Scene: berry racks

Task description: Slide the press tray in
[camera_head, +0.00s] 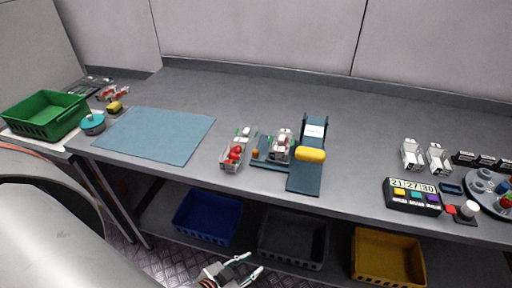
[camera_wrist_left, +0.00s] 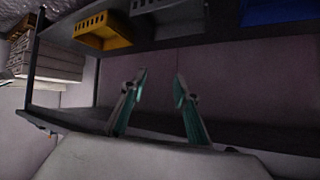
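The press (camera_head: 316,128) stands on the grey bench in the head view, a dark blue-teal frame with a white label and a yellow bar (camera_head: 310,154) across it. A flat dark blue tray part (camera_head: 304,180) sticks out from under the bar toward the bench's front edge. My left gripper (camera_head: 254,265) is low in front of the bench, below the bench top and well apart from the press. Its two fingers are spread and empty in the left wrist view (camera_wrist_left: 160,77). My right gripper is not in view.
A small rack with a clear punnet (camera_head: 281,145) stands left of the press, and a punnet of red berries (camera_head: 232,155) beyond it. A blue mat (camera_head: 155,134) lies left. A timer box (camera_head: 414,196) stands right. Blue, grey and yellow bins (camera_head: 388,258) sit on the lower shelf.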

